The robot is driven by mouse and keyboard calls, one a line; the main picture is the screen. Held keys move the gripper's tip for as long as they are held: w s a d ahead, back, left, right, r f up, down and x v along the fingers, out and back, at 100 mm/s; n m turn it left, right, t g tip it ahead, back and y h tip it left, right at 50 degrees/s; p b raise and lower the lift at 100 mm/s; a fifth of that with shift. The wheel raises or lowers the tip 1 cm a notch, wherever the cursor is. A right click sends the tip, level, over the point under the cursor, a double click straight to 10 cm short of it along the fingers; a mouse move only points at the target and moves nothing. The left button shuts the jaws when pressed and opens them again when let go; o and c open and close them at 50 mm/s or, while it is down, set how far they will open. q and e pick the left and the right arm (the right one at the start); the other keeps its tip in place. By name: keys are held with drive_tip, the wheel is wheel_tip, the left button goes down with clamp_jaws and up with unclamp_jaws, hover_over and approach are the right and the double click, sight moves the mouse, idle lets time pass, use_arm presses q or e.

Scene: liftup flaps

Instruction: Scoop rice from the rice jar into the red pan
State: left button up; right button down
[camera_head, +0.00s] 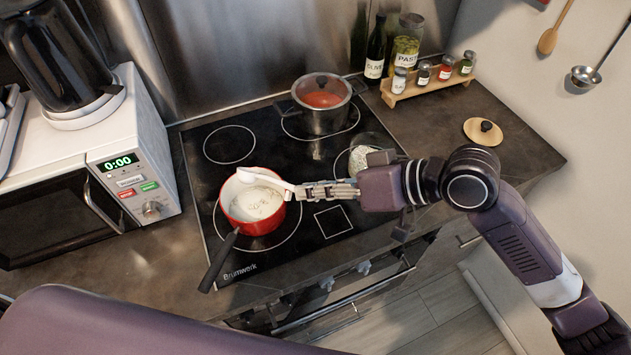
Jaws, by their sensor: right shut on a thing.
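The red pan (262,227) sits on the front-left burner of the black cooktop, with its dark handle pointing toward the front edge. White contents (256,204) cover its bottom. My right gripper (303,191) is at the pan's right rim, shut on a white scoop (268,180). The scoop's head is over the far part of the pan's opening. The rice jar (367,142) is clear glass and stands open on the right of the cooktop, with white rice in it. My right gripper's body partly hides it. My left gripper is not in view.
A steel pot (321,118) with a glass lid stands on the back burner. A spice rack (428,83) and bottles stand behind. A round wooden lid (482,131) lies on the right counter. A microwave (120,155) carrying a black kettle (58,55) is at left.

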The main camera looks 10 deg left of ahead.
drive_tip(key=n, duration=0.1)
drive_tip(key=n+t+p, duration=0.1)
drive_tip(key=s+r+n+h, duration=0.1)
drive_tip(key=shift+a+t, duration=0.25)
drive_tip(key=shift+t, duration=0.05)
drive_tip(key=n, duration=0.1)
drive_tip(key=n+t+h+p, duration=0.1)
drive_tip(key=n, duration=0.1)
drive_tip(key=shift+s+a+r+t, duration=0.15)
drive_tip(key=shift+r+t, duration=0.05)
drive_tip(key=shift+t, duration=0.1)
